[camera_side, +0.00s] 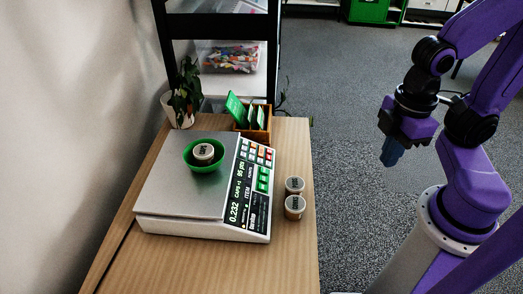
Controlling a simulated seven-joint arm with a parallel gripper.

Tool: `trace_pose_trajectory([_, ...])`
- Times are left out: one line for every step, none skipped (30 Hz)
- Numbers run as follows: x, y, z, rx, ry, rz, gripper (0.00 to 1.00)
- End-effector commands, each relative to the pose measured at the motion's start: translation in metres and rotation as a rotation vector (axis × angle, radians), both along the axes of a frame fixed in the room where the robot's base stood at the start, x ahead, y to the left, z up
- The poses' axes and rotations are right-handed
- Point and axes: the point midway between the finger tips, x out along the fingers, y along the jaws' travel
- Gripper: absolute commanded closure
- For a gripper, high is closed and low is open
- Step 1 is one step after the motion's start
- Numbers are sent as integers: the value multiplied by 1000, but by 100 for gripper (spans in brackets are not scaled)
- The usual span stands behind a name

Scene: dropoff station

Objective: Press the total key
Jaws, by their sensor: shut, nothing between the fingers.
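A grey and white weighing scale (178,222) stands on the wooden table. Its black panel with lit readouts and a keypad (256,160) runs along its right side. The keypad has white, red and green keys; their labels are too small to read, so I cannot tell which is the total key. A green bowl (191,163) with a lidded tub (204,152) in it sits on the scale's plate. My gripper (391,158) is shut and empty, pointing down, to the right of the table and well apart from the scale.
Two lidded tubs (294,205) stand on the table right of the keypad. A wooden box with green cards (256,119) and a potted plant (182,95) stand behind the scale, before a black shelf rack (222,27). The table's front is clear.

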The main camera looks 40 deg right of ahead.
Motion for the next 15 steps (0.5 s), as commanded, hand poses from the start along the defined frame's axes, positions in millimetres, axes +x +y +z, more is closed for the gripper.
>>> trace_pose_trajectory([0,0,0,0,0,0,100])
trace_pose_trajectory([0,0,0,0,0,0,100])
trace_pose_trajectory([0,0,0,0,0,0,100])
trace_pose_trajectory([0,0,0,0,0,0,100])
trace_pose_trajectory([0,0,0,0,0,0,100])
trace_pose_trajectory([0,0,0,0,0,0,100])
trace_pose_trajectory([0,0,0,0,0,0,100])
trace_pose_trajectory([0,0,0,0,0,0,100])
trace_pose_trajectory([1,1,0,2,-1,-2,100])
trace_pose_trajectory([2,2,-1,4,-2,-3,100])
trace_pose_trajectory([4,3,-2,7,-4,-6,100])
trace_pose_trajectory([7,5,-4,13,-7,-11,100])
trace_pose_trajectory([11,8,-6,21,-12,-15,100])
trace_pose_trajectory([16,11,-8,29,-18,-21,100])
trace_pose_trajectory([23,16,-12,44,-27,-30,100])
